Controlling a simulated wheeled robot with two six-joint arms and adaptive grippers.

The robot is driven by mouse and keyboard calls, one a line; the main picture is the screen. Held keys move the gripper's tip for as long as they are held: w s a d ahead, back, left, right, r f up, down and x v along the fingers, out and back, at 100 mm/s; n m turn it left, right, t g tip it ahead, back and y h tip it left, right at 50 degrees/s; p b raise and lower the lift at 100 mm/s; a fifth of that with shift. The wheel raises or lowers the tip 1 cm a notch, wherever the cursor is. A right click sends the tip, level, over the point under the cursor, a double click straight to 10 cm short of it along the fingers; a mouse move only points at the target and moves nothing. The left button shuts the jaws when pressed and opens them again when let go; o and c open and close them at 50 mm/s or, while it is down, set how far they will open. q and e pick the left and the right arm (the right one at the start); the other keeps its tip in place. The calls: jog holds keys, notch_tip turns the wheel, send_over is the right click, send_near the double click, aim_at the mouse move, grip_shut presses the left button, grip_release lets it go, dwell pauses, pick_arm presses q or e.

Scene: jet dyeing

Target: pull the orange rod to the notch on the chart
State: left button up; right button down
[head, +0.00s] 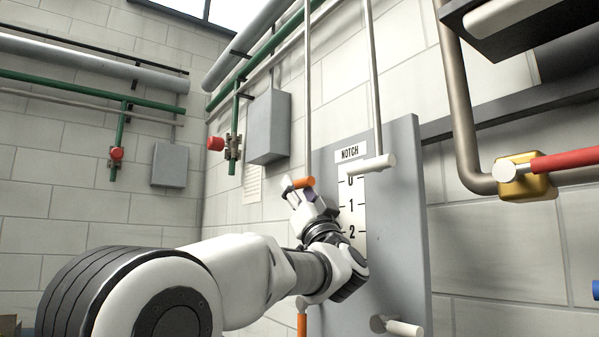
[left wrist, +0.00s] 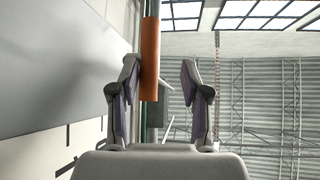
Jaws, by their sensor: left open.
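The chart (head: 351,207) is a white strip marked NOTCH, 0, 1 and 2 on a grey board (head: 398,230). A thin pale rod hangs left of it and meets a short orange bar (head: 303,182), level with the 0 mark or so. The orange bar also shows in the left wrist view (left wrist: 150,60). My left gripper (head: 303,200) is open just below the bar. In the left wrist view its fingers (left wrist: 158,95) stand either side of the bar's lower end, which is close to the left finger; contact is unclear. My right gripper is out of view.
A second rod ends in a white bar (head: 372,164) right of the chart. A brown pipe with a yellow block (head: 525,182) and red lever is at right.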

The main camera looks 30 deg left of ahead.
aim_at(299, 183)
pick_arm(q)
jog(key=w+a+r, duration=0.1)
jog(key=w+r+p, duration=0.1)
jog(key=shift+w+a, duration=0.4)
jog(key=shift+w+f, duration=0.1)
jog(key=shift+w, duration=0.15)
jog(key=shift+s, duration=0.3)
jog(key=shift+c, duration=1.3)
jog(key=shift+s, duration=0.25)
jog(key=c, duration=0.5)
jog(key=shift+w+d, duration=0.1)
grip_shut()
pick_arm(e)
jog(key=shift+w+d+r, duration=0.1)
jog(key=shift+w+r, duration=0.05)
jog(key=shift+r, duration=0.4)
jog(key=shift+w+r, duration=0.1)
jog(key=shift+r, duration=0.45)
